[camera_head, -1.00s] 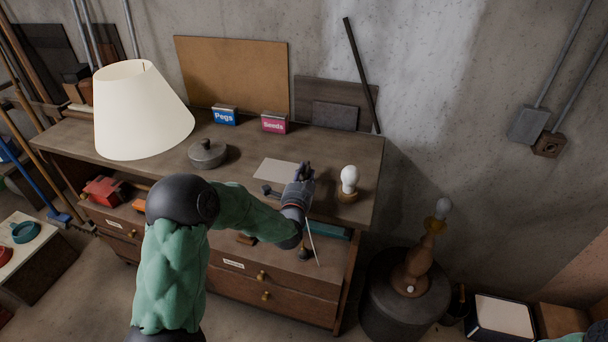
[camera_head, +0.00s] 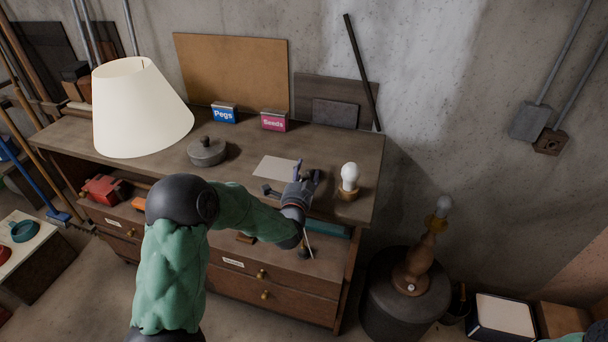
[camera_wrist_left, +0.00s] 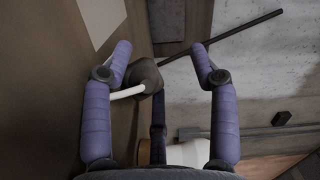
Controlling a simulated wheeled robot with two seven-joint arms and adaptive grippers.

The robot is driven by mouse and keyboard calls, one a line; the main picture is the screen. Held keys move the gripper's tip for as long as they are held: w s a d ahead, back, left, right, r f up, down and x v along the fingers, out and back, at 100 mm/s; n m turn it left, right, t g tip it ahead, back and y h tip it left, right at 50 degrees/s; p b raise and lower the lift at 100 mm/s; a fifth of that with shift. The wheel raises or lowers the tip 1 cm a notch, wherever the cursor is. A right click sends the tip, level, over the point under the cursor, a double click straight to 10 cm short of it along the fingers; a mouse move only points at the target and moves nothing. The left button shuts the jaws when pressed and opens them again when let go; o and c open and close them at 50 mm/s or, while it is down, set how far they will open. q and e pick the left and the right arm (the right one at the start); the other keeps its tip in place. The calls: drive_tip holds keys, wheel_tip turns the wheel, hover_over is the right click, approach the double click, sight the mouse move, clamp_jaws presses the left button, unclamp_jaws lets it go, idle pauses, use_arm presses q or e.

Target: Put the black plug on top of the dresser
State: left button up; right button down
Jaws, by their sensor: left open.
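The black plug (camera_wrist_left: 147,75) shows in the left wrist view as a dark rounded body with a white cord (camera_wrist_left: 126,93). It is between the spread fingers of my left gripper (camera_wrist_left: 165,65); the fingers look apart from its sides. Whether it touches the dresser top cannot be told. The wooden dresser (camera_head: 235,128) has a brown top and drawers below. In the head view my left gripper (camera_head: 294,178) is over the top's right part, near the front edge, and hides the plug. A white cord (camera_head: 309,243) hangs in front of the dresser below it. My right gripper is not in view.
On the dresser top stand a lampshade (camera_head: 140,110), a round grey lidded pot (camera_head: 207,152), Pegs (camera_head: 224,114) and Seeds (camera_head: 274,122) boxes, and a pale sheet (camera_head: 272,167). A bulb on a wooden base (camera_head: 349,178) stands close right of my gripper.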

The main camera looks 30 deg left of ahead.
use_arm(q)
drive_tip(key=shift+s, duration=0.1)
drive_tip(key=v, duration=1.1)
drive_tip(key=shift+s+d, duration=0.15)
drive_tip(key=shift+s, duration=0.25)
idle(0.9)
